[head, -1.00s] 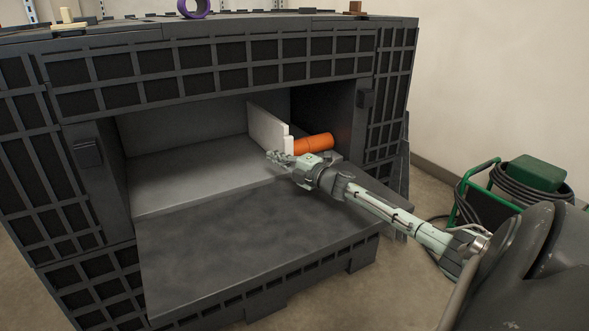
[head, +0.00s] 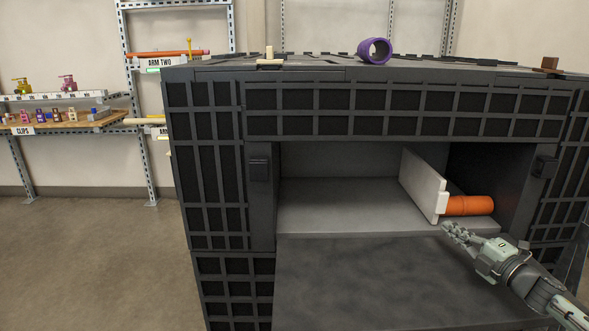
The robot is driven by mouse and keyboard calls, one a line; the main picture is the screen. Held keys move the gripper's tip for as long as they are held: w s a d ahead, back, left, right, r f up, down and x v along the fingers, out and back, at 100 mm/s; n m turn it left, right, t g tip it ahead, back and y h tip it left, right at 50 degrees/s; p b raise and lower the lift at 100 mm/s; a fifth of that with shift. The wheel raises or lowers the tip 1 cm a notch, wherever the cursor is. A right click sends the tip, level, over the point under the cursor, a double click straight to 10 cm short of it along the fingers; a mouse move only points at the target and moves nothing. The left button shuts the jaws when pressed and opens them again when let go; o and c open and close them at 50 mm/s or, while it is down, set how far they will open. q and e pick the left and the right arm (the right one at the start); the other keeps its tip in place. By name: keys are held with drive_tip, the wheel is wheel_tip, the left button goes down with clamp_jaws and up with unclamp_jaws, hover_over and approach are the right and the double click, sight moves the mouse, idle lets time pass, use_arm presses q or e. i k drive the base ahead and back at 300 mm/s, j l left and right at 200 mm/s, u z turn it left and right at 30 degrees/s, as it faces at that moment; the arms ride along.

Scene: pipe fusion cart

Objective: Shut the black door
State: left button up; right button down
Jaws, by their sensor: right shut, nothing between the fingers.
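The black door (head: 370,285) is a dark flat panel hinged at the bottom of the opening in the black crate-like cart (head: 205,165). It is folded down and open, with its lower part cut off by the picture edge. Inside the opening are a grey floor, an upright white divider (head: 425,182) and an orange cylinder (head: 469,206) to the right of it. My right gripper (head: 452,232) is shut and empty, in front of the opening near the divider's front end, above the door's right part. I cannot tell whether it touches anything. My left gripper is not in view.
A purple ring (head: 374,50) and a small cream piece (head: 269,59) sit on the cart top. Dark latches (head: 258,168) flank the opening. Shelves (head: 70,122) with small parts stand at the back left. The floor (head: 90,255) left of the cart is clear.

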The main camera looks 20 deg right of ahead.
sight(415, 287)
drive_tip(key=k+l, duration=0.1)
drive_tip(key=k, duration=0.9)
